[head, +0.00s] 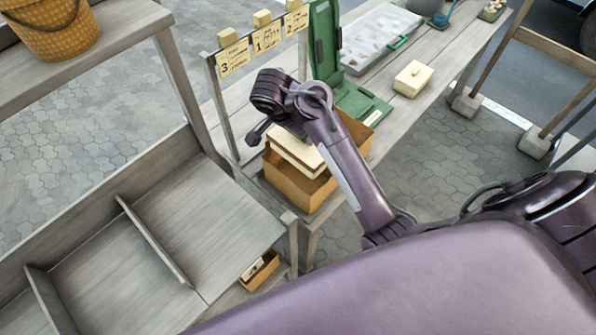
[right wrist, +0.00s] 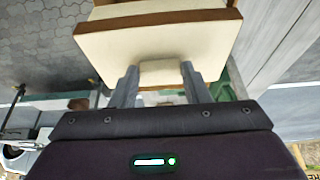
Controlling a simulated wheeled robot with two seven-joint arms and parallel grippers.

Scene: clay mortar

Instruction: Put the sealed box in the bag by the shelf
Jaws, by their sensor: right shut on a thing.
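An open-topped brown box (head: 291,188) stands at the near end of the long table. A cream lid-like block (head: 290,150) shows at its top, partly hidden by my right arm. In the right wrist view, my right gripper (right wrist: 160,78) is shut on the small cream knob (right wrist: 160,68) of a cream panel (right wrist: 160,42) with brown edging. In the head view the right gripper (head: 258,132) is over the brown box, its fingertips mostly hidden. I cannot tell whether the held piece touches the box. My left gripper is not in view. I cannot identify the bag with certainty.
A small open brown container (head: 260,271) sits low beside the grey divided shelf (head: 205,222). An orange woven basket (head: 55,28) stands upper left. A cream block with a knob (head: 412,78), a green stand (head: 323,45) and a pale tray (head: 378,38) are on the table.

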